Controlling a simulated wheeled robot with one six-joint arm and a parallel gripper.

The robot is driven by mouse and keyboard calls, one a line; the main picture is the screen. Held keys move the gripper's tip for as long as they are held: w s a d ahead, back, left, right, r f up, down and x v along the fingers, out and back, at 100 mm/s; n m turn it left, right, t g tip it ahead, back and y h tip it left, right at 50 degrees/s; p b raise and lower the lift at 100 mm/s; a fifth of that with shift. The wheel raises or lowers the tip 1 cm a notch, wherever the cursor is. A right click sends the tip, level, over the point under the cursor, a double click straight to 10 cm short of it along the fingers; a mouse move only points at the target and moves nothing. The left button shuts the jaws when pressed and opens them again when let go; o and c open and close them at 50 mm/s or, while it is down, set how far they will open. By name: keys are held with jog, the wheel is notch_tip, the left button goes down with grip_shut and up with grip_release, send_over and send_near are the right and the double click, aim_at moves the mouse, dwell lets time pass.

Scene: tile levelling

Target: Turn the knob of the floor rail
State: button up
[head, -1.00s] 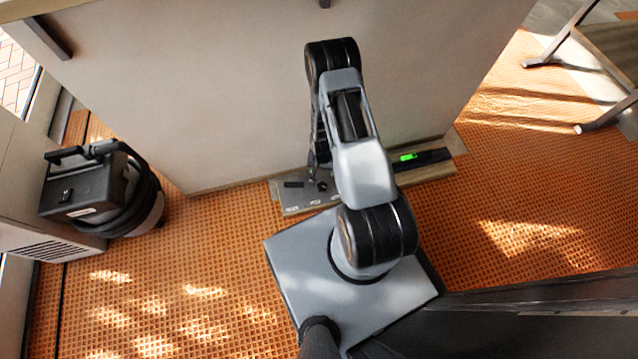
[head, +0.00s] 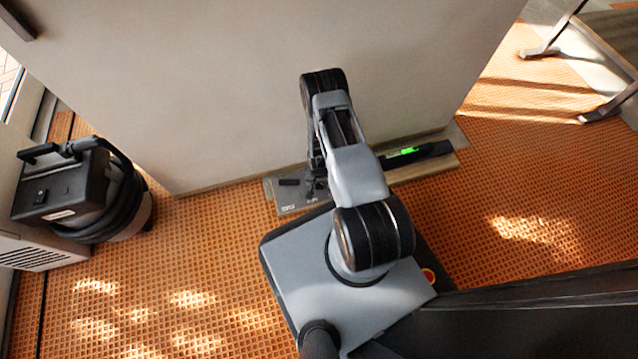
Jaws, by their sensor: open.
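The floor rail (head: 432,168) lies along the foot of the pale wall, partly hidden behind my arm. A grey metal plate (head: 290,198) with small labels sits at its left end. A black level with a lit green display (head: 408,151) rests on the rail to the right of my arm. My gripper (head: 314,188) points down at the plate's right part, and it looks small and dark here. Its jaws are open. The knob cannot be told apart from the gripper, and whether they touch is unclear.
A black and grey vacuum-like machine (head: 75,195) stands on the floor at left. The pale wall (head: 220,90) rises right behind the rail. Metal legs (head: 590,60) stand at the upper right. The orange textured floor (head: 190,260) is clear at lower left.

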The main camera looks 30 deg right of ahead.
jog(key=shift+f, duration=0.15)
jog(key=c, duration=0.9)
jog(key=shift+m, duration=0.3)
jog(key=m+p, duration=0.1)
jog(key=m, duration=0.1)
jog(key=shift+m, duration=0.4)
jog(key=shift+m+p, duration=0.35)
jog(key=shift+m, duration=2.25)
